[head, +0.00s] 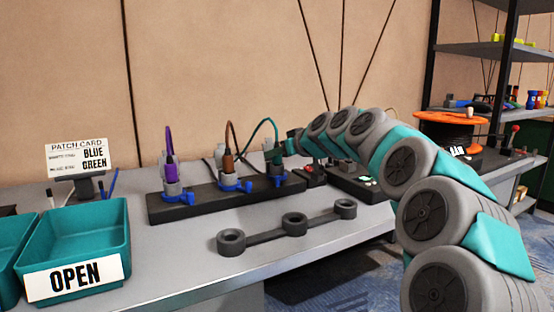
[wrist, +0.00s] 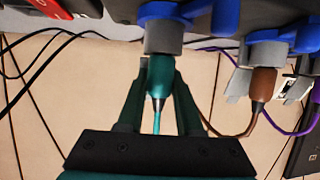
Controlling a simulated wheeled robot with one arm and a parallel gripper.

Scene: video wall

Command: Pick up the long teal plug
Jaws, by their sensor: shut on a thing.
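The long teal plug (wrist: 159,76) stands in the grey socket (wrist: 163,37) at the right end of the black socket strip, with its teal cable running off from it. In the head view the teal plug (head: 275,155) shows beside the end of my arm. My gripper (wrist: 158,85) is shut on the teal plug, one finger on each side of its body. In the head view my gripper (head: 290,147) is small and partly hidden by my arm. A blue lever (wrist: 190,12) sits at the socket. The plug's lower end is hidden inside the socket.
A brown plug (head: 229,164) and a purple plug (head: 171,169) stand in the same black strip (head: 205,203). A grey three-ring holder (head: 262,233) lies in front, its rings empty. A teal bin marked OPEN (head: 120,240) is at left, near a patch card (head: 78,157).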

